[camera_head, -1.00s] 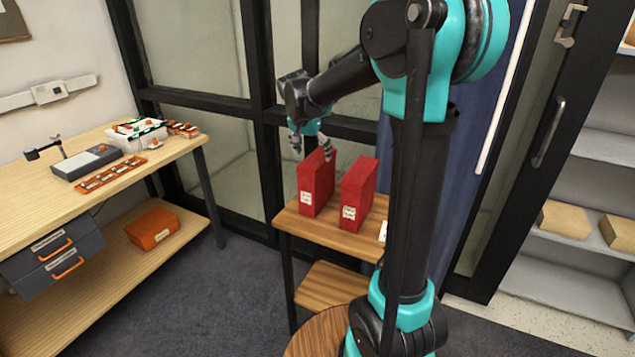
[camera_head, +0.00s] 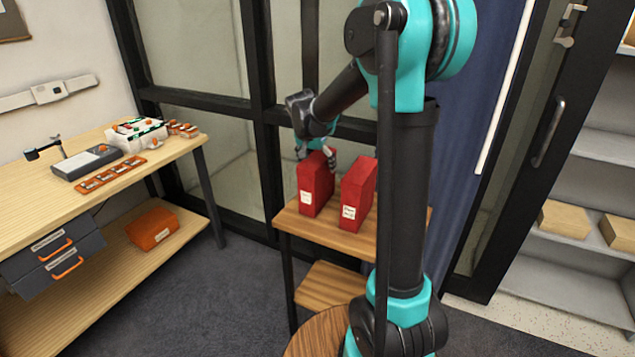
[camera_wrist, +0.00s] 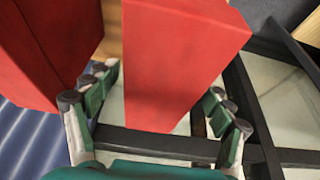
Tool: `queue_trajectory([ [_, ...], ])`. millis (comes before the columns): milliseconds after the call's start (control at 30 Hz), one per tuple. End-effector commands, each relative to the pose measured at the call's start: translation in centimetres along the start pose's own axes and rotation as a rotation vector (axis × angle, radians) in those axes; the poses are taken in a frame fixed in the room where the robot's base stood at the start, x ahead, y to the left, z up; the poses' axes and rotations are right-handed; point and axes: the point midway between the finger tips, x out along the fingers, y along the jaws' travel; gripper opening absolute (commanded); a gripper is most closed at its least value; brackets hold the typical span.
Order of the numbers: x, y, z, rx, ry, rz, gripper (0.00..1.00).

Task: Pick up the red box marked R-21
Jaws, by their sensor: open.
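Two red upright boxes stand side by side on a small wooden stand (camera_head: 290,222). The left red box (camera_head: 316,188) and the right red box (camera_head: 357,196) each have a white label on the front. The labels are too small to read, so I cannot tell which is R-21. My gripper (camera_head: 316,157) is open at the top of the left box. In the wrist view, one red box (camera_wrist: 178,60) lies between the spread fingers (camera_wrist: 158,100), with no clear contact. The other red box (camera_wrist: 42,50) is close outside the fingers on the left.
A dark-framed glass partition (camera_head: 262,105) stands close behind the stand. A workbench (camera_head: 25,205) with tools and an orange box (camera_head: 152,229) on its lower shelf is at left. Grey shelves (camera_head: 600,150) are at right. Dark carpet (camera_head: 215,300) between bench and stand is clear.

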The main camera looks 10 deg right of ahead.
Motion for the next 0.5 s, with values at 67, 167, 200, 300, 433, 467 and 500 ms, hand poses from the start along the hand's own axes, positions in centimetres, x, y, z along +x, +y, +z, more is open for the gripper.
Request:
queue_trajectory([
  [67,0.06,-0.01,0.03,0.0,0.0,0.0,0.81],
  [167,0.18,-0.02,0.08,0.0,0.0,0.0,0.81],
  [200,0.23,-0.02,0.1,0.0,0.0,0.0,0.81],
  [300,0.35,-0.02,0.15,0.0,0.0,0.0,0.81],
  [433,0.44,-0.02,0.19,0.0,0.0,0.0,0.81],
  [467,0.44,-0.02,0.19,0.0,0.0,0.0,0.81],
  [500,0.44,-0.02,0.19,0.0,0.0,0.0,0.81],
])
